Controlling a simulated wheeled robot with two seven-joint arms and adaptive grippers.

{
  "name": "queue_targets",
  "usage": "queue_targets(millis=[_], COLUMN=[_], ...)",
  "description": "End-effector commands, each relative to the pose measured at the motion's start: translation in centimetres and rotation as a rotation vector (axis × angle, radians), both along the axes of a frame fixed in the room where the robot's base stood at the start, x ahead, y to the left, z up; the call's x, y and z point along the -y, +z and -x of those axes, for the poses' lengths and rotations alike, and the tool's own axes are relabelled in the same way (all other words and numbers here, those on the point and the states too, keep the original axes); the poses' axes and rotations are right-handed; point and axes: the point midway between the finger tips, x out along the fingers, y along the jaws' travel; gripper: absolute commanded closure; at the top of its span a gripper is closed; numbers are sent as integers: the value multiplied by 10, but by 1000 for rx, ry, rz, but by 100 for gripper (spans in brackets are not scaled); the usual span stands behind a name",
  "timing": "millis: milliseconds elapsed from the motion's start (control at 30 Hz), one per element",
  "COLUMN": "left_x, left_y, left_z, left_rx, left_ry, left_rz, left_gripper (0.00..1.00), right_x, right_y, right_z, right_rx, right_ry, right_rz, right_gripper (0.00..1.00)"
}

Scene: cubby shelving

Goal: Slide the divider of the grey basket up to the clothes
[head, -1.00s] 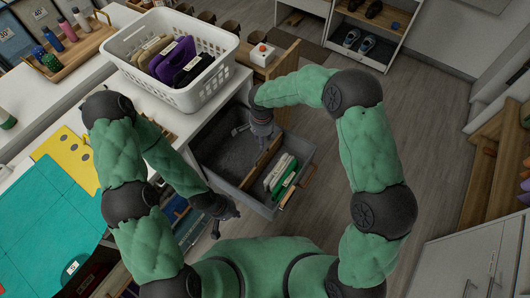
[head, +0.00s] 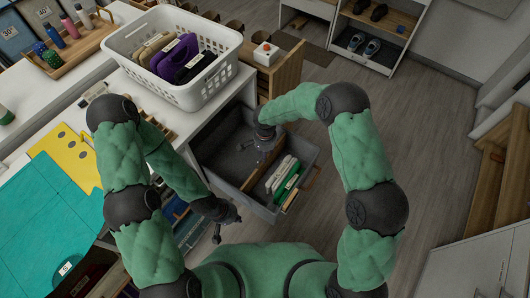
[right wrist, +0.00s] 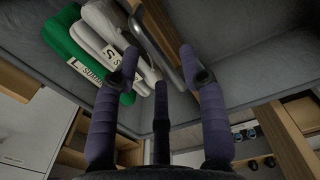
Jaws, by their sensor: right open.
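The grey basket (head: 227,190) is a pulled-out bin below the white counter. Its wooden divider (head: 255,176) stands across it, with folded white and green clothes (head: 284,177) on the right side and empty floor on the left. A small gap seems to separate the divider and clothes. My right gripper (head: 264,150) is inside the basket by the divider. In the right wrist view its fingers (right wrist: 158,54) are spread, with the clothes (right wrist: 100,50) to the left; contact with the divider is unclear. My left gripper (head: 227,225) is open and empty outside the basket's near left corner.
A white laundry basket (head: 165,75) with purple and tan clothes stands on the counter above. A wooden drawer unit (head: 287,70) with a white box on top is behind. A shoe shelf (head: 375,30) stands at the back. The floor to the right is clear.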

Motion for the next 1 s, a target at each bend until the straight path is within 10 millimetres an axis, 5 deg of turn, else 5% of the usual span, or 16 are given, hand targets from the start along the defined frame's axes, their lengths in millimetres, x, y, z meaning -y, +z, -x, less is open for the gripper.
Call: queue_targets(millis=[33, 167, 1000], left_x=[0, 0, 0], left_y=[0, 0, -4], left_z=[0, 0, 0], left_rx=[0, 0, 0], left_ry=[0, 0, 0], left_rz=[0, 0, 0], left_gripper=[100, 100, 100], right_x=[0, 0, 31], right_y=[0, 0, 0], right_z=[0, 0, 22], right_rx=[0, 0, 0], right_ry=[0, 0, 0], right_rz=[0, 0, 0], right_gripper=[66, 100, 100])
